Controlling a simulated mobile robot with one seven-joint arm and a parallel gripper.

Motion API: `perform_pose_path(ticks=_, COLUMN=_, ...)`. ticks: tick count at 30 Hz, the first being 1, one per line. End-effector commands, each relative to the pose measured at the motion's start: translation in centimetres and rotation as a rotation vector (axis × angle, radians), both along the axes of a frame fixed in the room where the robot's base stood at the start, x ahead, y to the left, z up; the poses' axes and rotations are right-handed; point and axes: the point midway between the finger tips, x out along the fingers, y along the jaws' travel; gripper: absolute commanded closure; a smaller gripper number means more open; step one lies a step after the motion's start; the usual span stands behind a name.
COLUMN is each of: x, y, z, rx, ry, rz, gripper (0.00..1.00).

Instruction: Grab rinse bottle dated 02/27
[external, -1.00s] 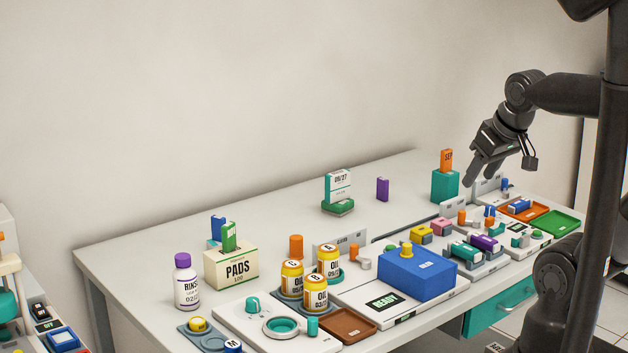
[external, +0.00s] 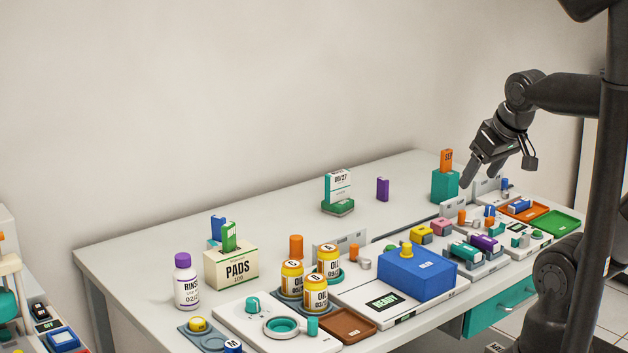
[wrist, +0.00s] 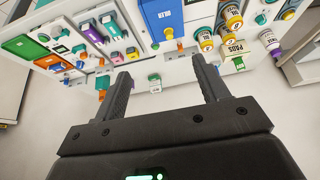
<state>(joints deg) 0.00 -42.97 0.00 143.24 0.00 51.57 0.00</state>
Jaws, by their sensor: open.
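The rinse bottle (external: 186,286) is white with a purple cap. It stands upright at the near left of the table in the external view. Its label reads "RINSE" and a date starting "02/2"; the last digit is not legible. A white bottle with a purple cap, likely the same one, shows at the upper right of the wrist view (wrist: 270,41). My gripper (external: 478,177) is raised above the table's far right end, far from the bottle. Its fingers are apart and empty in the wrist view (wrist: 160,68).
A PADS box (external: 231,268) stands beside the bottle, with yellow-labelled OIL bottles (external: 316,293) to its right. A blue box (external: 416,275), a teal holder (external: 445,186) and trays (external: 553,223) crowd the right side. The table's back left is clear.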

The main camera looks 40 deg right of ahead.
Motion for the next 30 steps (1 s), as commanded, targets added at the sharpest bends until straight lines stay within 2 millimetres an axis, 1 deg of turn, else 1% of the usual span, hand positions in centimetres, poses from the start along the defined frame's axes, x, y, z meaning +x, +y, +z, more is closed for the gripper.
perform_pose_path(ticks=8, x=0.1, y=0.0, z=0.0, rx=0.001, ry=0.000, rz=0.000, gripper=0.28)
perform_pose_path(ticks=11, x=0.8, y=0.3, z=0.4, rx=0.002, ry=0.003, rz=0.008, gripper=0.28)
perform_pose_path(ticks=13, x=1.9, y=0.7, z=0.9, rx=0.007, ry=0.008, rz=0.017, gripper=0.28)
perform_pose_path(ticks=17, x=5.4, y=2.0, z=2.2, rx=0.018, ry=0.018, rz=0.046, gripper=0.28)
perform_pose_path(ticks=18, x=6.7, y=2.5, z=2.5, rx=0.021, ry=0.022, rz=0.054, gripper=0.28)
perform_pose_path(ticks=22, x=10.8, y=4.5, z=3.4, rx=0.029, ry=0.033, rz=0.084, gripper=0.28)
perform_pose_path(ticks=26, x=14.9, y=7.0, z=3.7, rx=0.034, ry=0.044, rz=0.112, gripper=0.28)
perform_pose_path(ticks=30, x=19.2, y=10.2, z=3.3, rx=0.037, ry=0.056, rz=0.142, gripper=0.28)
